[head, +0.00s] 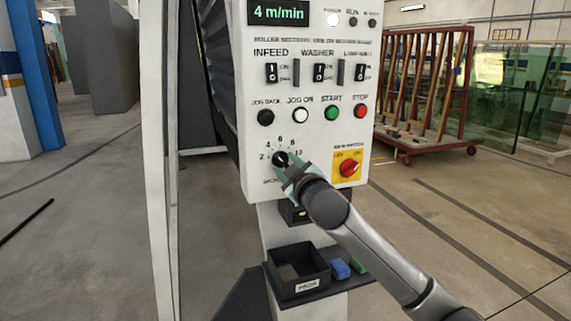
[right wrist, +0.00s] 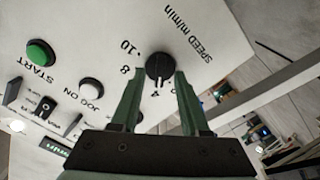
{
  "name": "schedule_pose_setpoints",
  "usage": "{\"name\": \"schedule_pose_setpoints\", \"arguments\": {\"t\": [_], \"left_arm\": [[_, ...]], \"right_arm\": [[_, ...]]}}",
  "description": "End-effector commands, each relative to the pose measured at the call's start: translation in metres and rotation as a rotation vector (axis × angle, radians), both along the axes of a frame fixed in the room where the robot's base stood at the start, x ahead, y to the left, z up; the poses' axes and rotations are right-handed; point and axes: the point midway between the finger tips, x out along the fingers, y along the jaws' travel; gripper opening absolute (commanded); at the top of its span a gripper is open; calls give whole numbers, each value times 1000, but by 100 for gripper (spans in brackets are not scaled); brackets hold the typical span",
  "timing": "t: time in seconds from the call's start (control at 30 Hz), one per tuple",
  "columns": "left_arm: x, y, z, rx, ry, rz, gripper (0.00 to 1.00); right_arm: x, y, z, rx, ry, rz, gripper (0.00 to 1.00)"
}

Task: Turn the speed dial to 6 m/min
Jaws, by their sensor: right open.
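The speed dial (head: 280,159) is a round black knob low on the white control panel (head: 257,190), with numbers from 2 to 10 around it. The green display (head: 279,12) at the top reads 4 m/min. In the right wrist view the dial (right wrist: 158,67) shows between the fingertips, its pointer toward the 4. My right gripper (head: 286,165) has green fingers and is open at the dial, one finger (right wrist: 130,95) on each side. I cannot tell whether the fingers touch the knob. My left gripper is not in view.
Jog, start and stop buttons (head: 331,112) sit above the dial, with rocker switches higher up. A red rotary switch (head: 349,168) on a yellow plate is close to the right.

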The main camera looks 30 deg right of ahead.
Motion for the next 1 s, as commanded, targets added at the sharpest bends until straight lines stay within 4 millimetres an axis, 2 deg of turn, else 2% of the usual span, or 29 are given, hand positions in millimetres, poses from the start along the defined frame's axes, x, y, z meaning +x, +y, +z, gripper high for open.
{"name": "schedule_pose_setpoints", "arguments": {"t": [0.13, 0.43, 0.8, 1.0], "left_arm": [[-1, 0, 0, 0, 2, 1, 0], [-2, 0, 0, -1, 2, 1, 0], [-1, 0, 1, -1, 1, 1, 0], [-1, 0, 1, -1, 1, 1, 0]], "right_arm": [[6, -1, 0, 0, -1, 1, 45], [7, -1, 0, -1, -1, 1, 44], [7, -1, 0, 0, -1, 1, 2], [7, -1, 0, 0, -1, 1, 0]]}}
